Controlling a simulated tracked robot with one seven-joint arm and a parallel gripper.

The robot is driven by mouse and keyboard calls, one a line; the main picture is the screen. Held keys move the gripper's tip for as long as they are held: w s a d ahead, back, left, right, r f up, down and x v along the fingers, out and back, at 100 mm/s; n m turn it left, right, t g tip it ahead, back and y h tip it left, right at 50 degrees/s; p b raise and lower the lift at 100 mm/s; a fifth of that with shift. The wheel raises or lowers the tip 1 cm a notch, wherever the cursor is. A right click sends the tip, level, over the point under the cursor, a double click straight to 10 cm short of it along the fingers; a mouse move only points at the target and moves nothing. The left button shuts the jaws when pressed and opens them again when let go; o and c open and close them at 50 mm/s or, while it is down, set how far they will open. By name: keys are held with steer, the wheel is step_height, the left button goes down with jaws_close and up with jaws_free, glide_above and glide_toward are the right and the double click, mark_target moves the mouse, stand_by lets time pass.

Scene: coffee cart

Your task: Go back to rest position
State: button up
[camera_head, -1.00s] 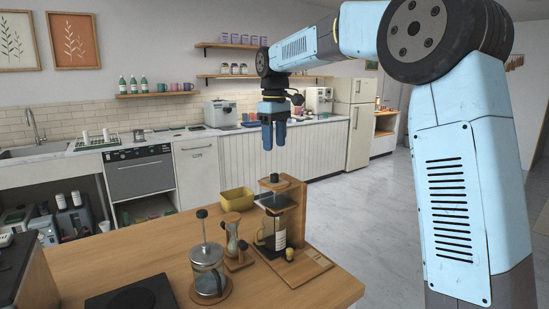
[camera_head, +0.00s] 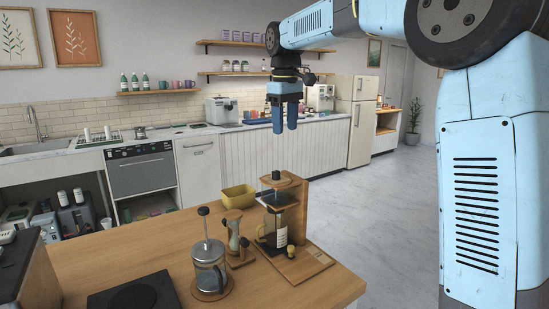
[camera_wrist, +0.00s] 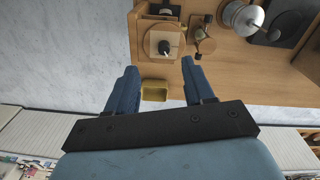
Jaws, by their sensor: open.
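My gripper (camera_head: 285,118) hangs with its blue fingers pointing down, in the air above the right part of the wooden cart. It is open and holds nothing. In the wrist view my gripper (camera_wrist: 156,88) shows its two fingers apart, with nothing between them but the yellow bin and floor far below. My gripper is clear of the stand.
A French press (camera_head: 209,267), an hourglass-shaped glass piece in a wooden holder (camera_head: 234,240) and a dark square plate (camera_head: 136,297) are on the cart top (camera_head: 165,242). A yellow bin (camera_head: 238,196) is behind. The floor (camera_head: 385,200) to the right is clear.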

steer(key=s+d+f+m+t, duration=0.25)
steer(key=s+d+m, duration=0.25)
steer(key=s+d, duration=1)
steer(key=s+d+f+m+t, duration=0.1)
steer(key=s+d+f+m, duration=0.1)
steer(key=s+f, duration=0.3)
steer(key=s+d+f+m+t, duration=0.1)
steer(key=s+f, duration=0.4)
steer(key=s, duration=0.6)
steer(key=shift+s+d+m, duration=0.2)
steer(key=shift+d+m, duration=0.6)
steer(key=shift+d, duration=0.45)
